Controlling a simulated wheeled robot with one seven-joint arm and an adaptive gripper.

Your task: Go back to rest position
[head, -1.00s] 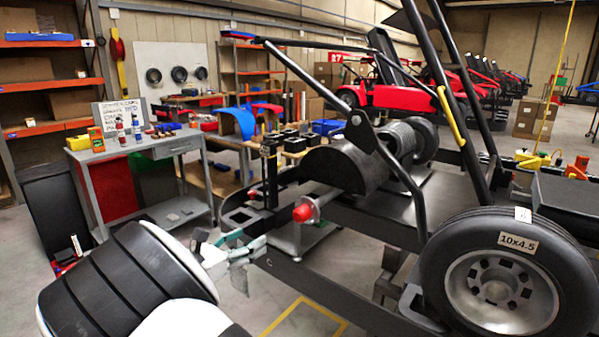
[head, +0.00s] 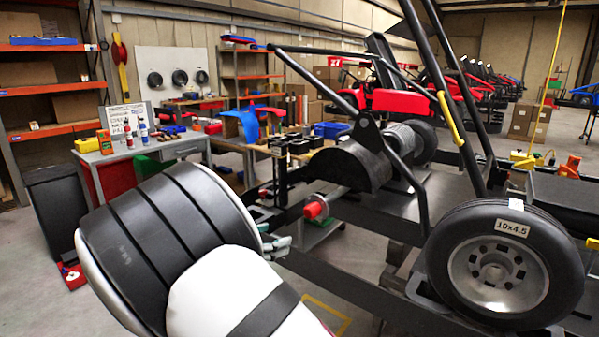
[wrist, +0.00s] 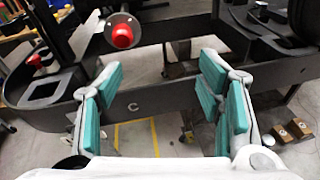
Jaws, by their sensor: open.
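My gripper (wrist: 163,100) is open and empty in the wrist view, its teal-padded fingers wide apart. A kart frame rail (wrist: 150,105) with a "C" mark runs across behind the fingers. A red-capped axle end (wrist: 122,36) sticks out beyond and above the left finger, apart from it. In the head view my white and black arm fills the lower left and hides most of my gripper; only a bit of teal finger shows beside the kart frame. The red axle end (head: 313,210) is just right of it there.
A tyre marked 10x4.5 (head: 505,262) stands at the right of the kart. A grey workbench (head: 150,150) with bottles is at the left, beside a black bin (head: 58,205). Shelves and red karts (head: 408,100) stand behind. Yellow floor tape (wrist: 137,136) shows below the rail.

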